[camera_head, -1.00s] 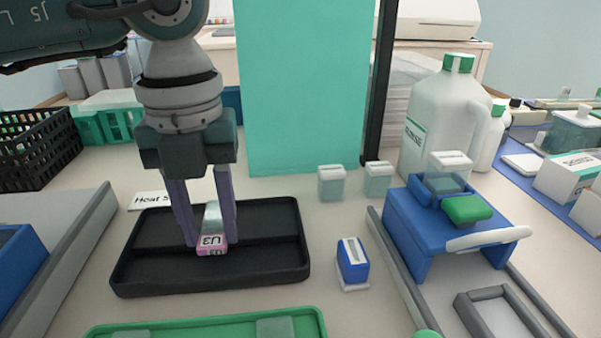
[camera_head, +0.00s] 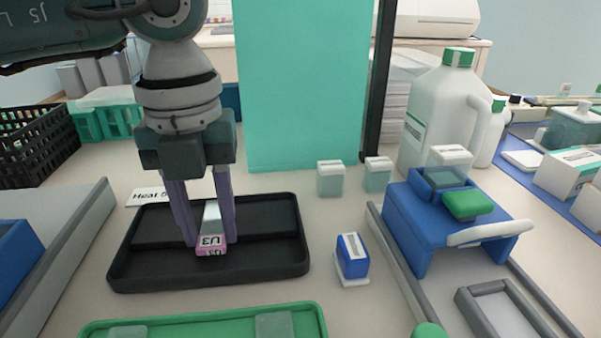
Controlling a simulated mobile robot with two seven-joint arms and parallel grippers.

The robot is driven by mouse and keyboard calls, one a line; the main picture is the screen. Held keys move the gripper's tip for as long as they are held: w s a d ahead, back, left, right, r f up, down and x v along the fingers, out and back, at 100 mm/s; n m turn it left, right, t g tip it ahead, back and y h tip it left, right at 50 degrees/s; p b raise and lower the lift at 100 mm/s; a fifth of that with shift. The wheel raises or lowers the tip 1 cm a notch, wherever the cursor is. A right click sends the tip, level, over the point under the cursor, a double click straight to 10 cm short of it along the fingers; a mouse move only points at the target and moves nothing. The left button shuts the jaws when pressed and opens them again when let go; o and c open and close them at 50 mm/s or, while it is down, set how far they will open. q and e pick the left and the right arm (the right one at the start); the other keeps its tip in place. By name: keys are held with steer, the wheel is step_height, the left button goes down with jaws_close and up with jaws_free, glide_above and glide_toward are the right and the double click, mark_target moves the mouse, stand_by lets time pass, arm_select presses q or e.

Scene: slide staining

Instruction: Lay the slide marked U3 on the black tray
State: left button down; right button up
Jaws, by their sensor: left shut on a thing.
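The slide marked U3 (camera_head: 211,241) has a pink label end and a clear glass body. My left gripper (camera_head: 210,240) points down with its two purple fingers shut on the slide. The slide is over the middle of the black tray (camera_head: 150,281), with its label end toward me. I cannot tell whether its underside touches the tray. The tray is otherwise empty, with a raised bar across its middle. My right gripper is not in view.
A green tray (camera_head: 210,326) lies in front. A blue and white block (camera_head: 352,257) stands to the right, near a blue stand (camera_head: 440,225). Two small jars (camera_head: 331,179) stand behind. A tall teal panel (camera_head: 303,80) rises at the back.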

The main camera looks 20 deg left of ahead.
arm_select(q)
steer(key=shift+c, duration=2.1)
jaws_free()
step_height(320, 180, up, 10)
steer(key=shift+p, duration=0.35)
